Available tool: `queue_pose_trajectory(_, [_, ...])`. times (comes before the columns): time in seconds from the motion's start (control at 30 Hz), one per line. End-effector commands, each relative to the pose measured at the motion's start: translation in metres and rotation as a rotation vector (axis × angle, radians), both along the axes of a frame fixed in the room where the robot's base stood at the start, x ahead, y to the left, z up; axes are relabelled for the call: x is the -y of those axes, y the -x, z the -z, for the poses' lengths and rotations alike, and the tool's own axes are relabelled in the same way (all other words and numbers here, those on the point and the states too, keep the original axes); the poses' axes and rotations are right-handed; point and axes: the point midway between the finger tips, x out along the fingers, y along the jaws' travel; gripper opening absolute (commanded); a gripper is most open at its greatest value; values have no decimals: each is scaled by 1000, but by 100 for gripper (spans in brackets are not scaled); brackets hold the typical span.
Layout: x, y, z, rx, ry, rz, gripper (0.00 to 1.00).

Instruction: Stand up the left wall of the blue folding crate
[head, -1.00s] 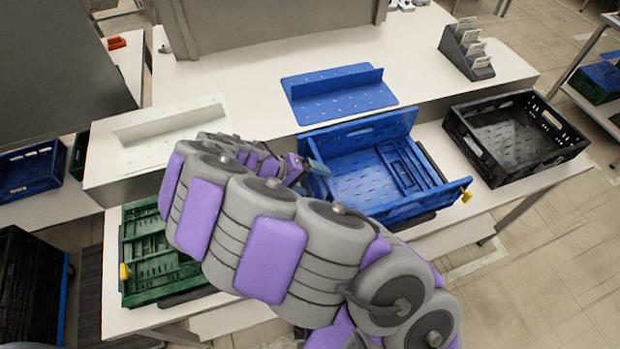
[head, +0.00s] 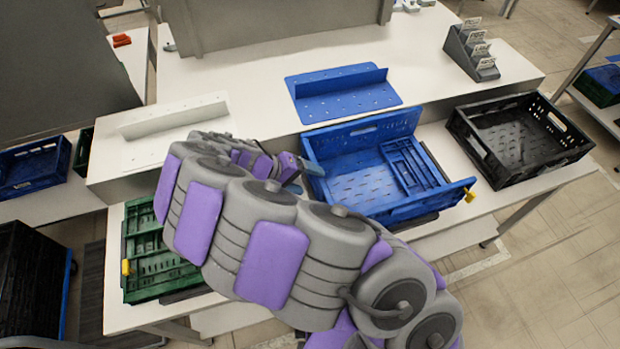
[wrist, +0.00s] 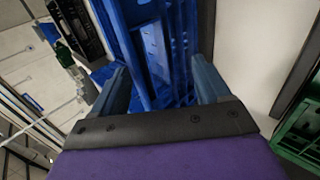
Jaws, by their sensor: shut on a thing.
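The blue folding crate (head: 362,188) sits on the table right of my arm in the head view. Its back wall (head: 365,138) and front wall (head: 435,203) are upright. Its right wall (head: 412,165) lies folded inside. My gripper (head: 308,167) is at the crate's left side and shut on the left wall (wrist: 143,50), which runs between the two fingers in the wrist view. In the head view my arm hides much of that wall, so its exact tilt is hard to tell.
A black crate (head: 463,122) stands close on the right. A green folded crate (head: 145,245) lies on the left, partly behind my arm. A blue bracketed plate (head: 345,103) and a white one (head: 150,150) lie on the raised ledge behind.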

Motion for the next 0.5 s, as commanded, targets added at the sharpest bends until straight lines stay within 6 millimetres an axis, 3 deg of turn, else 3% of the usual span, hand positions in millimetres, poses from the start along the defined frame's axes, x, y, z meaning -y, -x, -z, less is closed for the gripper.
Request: queue_pose_trajectory(0.5, [-34,11,-2,-3,-9,0,49])
